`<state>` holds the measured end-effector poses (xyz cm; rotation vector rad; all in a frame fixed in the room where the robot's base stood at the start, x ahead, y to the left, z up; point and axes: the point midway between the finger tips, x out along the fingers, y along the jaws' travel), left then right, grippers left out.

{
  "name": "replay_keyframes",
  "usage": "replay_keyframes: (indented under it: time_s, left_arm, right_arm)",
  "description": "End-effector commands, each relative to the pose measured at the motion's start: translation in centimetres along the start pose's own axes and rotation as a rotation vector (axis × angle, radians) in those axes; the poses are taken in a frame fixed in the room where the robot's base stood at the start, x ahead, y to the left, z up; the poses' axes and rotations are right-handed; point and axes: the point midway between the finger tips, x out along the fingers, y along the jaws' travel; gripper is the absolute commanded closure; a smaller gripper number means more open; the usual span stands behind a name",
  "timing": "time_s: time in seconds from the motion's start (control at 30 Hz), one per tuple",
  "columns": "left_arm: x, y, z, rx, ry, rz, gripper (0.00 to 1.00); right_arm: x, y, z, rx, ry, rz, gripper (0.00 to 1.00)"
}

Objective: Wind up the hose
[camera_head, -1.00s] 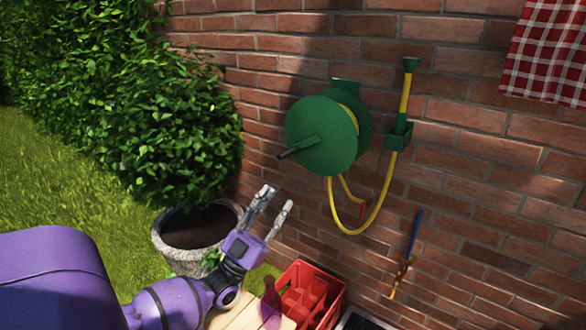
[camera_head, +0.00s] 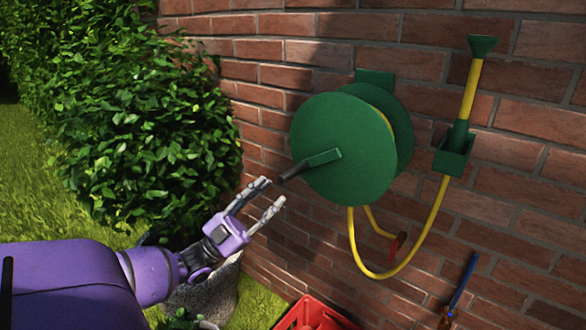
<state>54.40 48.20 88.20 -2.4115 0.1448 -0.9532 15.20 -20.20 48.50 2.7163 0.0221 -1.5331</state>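A green hose reel (camera_head: 344,150) is fixed to the brick wall. Its crank arm (camera_head: 323,157) points to the lower left and ends in a dark handle (camera_head: 293,172). A yellow hose (camera_head: 398,268) hangs from the reel in a loop and rises to a green holder (camera_head: 455,152), where its green nozzle (camera_head: 482,45) stands upright. My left gripper (camera_head: 268,196) is open, its two fingers pointing up and right. Its fingertips are just left of and below the handle, seemingly apart from it. My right gripper is out of view.
A red crate (camera_head: 314,316) is at the bottom edge. A stone planter (camera_head: 213,290) is partly behind my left arm. A leafy hedge (camera_head: 120,120) fills the left side. A blue-handled tool (camera_head: 465,279) hangs on the wall at lower right.

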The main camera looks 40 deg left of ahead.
Motion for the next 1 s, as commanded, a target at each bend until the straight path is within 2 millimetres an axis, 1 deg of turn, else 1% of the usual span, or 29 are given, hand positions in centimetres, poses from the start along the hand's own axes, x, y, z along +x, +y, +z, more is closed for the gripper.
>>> replay_keyframes:
  time_s: [0.07, 0.17, 0.4, 0.53, 0.7, 0.93, 1.0]
  left_arm:
    - [0.3, 0.0, 0.0, 0.000, 0.001, 0.002, 0.64]
    - [1.4, 0.0, 0.0, 0.000, 0.002, 0.002, 0.64]
    - [5.4, 0.0, -0.1, -0.001, 0.002, 0.002, 0.64]
    - [6.9, 0.0, 0.0, 0.000, 0.001, 0.001, 0.64]
    - [7.7, 0.1, 0.0, 0.000, -0.001, 0.002, 0.64]
    - [7.8, 0.0, 0.0, 0.000, -0.001, 0.001, 0.64]
    - [7.8, 0.0, 0.0, 0.000, -0.001, 0.001, 0.74]
  right_arm:
    - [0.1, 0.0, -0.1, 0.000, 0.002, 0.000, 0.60]
    - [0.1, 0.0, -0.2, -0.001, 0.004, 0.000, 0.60]
    - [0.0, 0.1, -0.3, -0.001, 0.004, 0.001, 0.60]
    - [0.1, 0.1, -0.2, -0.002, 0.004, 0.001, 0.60]
    - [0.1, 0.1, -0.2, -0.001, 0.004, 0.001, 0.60]
    - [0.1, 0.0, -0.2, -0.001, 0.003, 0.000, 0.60]
    - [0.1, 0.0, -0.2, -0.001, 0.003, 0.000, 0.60]
